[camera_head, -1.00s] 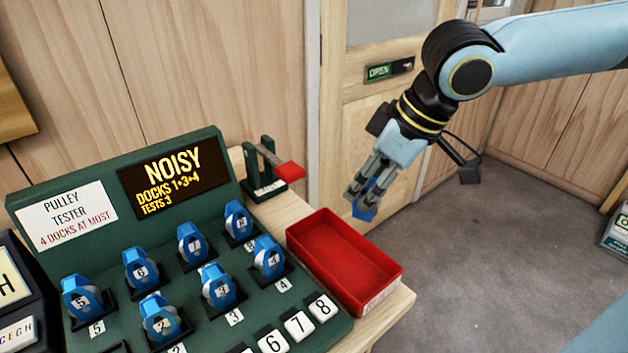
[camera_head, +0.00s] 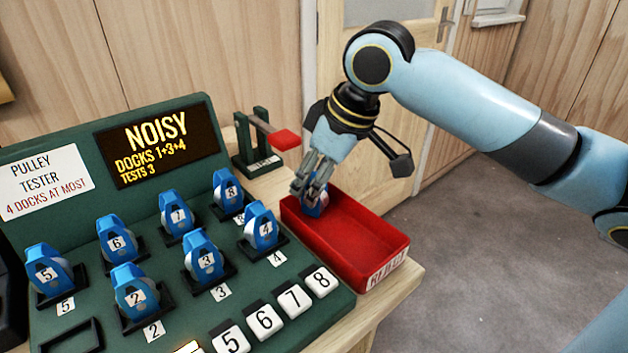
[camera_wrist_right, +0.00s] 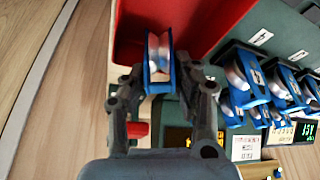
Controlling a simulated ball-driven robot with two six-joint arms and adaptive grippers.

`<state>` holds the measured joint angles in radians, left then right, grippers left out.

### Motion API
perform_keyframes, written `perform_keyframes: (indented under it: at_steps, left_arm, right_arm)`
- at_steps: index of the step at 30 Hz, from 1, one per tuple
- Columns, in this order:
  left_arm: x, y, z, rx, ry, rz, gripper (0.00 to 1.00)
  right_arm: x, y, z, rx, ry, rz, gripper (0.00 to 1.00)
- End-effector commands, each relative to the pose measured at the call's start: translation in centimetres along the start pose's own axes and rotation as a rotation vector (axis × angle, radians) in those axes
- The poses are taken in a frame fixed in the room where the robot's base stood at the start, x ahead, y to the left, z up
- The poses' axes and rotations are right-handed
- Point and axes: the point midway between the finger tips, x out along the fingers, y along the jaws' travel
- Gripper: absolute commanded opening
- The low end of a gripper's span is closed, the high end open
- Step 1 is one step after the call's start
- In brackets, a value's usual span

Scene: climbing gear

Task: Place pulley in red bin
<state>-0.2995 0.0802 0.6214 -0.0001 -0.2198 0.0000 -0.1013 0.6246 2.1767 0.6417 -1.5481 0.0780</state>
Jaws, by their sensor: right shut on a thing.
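My right gripper (camera_head: 316,184) is shut on a blue pulley (camera_head: 315,205), at the back left part of the red bin (camera_head: 383,257). The gripper partly hides the pulley in the head view. In the right wrist view the held pulley (camera_wrist_right: 158,62) sits between the two fingers, with the red bin (camera_wrist_right: 215,15) beyond it. I cannot tell whether the pulley touches the bin. The bin is otherwise empty as far as I can see. My left gripper is not in view.
A green pulley tester (camera_head: 180,330) stands left of the bin, holding several blue numbered pulleys. Its display (camera_head: 157,142) reads NOISY, DOCKS 1+3+4, TESTS 3. A red-handled lever (camera_head: 284,140) stands close behind the bin. Open floor (camera_head: 480,240) lies to the right.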

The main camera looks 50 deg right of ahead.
Motion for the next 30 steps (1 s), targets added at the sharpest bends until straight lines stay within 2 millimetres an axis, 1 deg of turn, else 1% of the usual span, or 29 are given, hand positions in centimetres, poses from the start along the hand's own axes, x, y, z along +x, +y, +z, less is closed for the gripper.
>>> perform_keyframes:
  at_steps: [1, 2, 12, 13, 18, 26, 28, 30]
  left_arm:
    - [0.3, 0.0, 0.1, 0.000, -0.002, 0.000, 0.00]
    - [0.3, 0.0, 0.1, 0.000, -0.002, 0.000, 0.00]
    - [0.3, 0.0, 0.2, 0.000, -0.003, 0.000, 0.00]
    - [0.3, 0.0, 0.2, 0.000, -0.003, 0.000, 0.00]
    - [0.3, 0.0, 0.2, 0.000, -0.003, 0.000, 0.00]
    - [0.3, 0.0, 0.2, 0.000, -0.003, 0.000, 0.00]
    - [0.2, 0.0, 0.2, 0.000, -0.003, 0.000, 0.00]
    - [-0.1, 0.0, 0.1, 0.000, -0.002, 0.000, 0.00]
  right_arm:
    - [0.9, -0.1, 0.4, 0.003, -0.003, -0.002, 0.00]
    - [1.1, 0.0, 0.5, 0.003, -0.001, -0.001, 0.00]
    - [1.3, 0.0, 0.6, 0.000, 0.000, 0.000, 0.00]
    - [1.3, 0.0, 0.6, 0.000, 0.000, 0.000, 0.31]
    - [1.3, 0.0, 0.6, 0.000, 0.000, 0.001, 0.53]
    - [1.2, 0.0, 0.5, 0.000, 0.001, 0.001, 0.53]
    - [0.9, 0.1, 0.4, 0.000, 0.001, 0.002, 0.53]
    - [0.1, 0.1, 0.4, -0.002, 0.000, 0.004, 0.53]
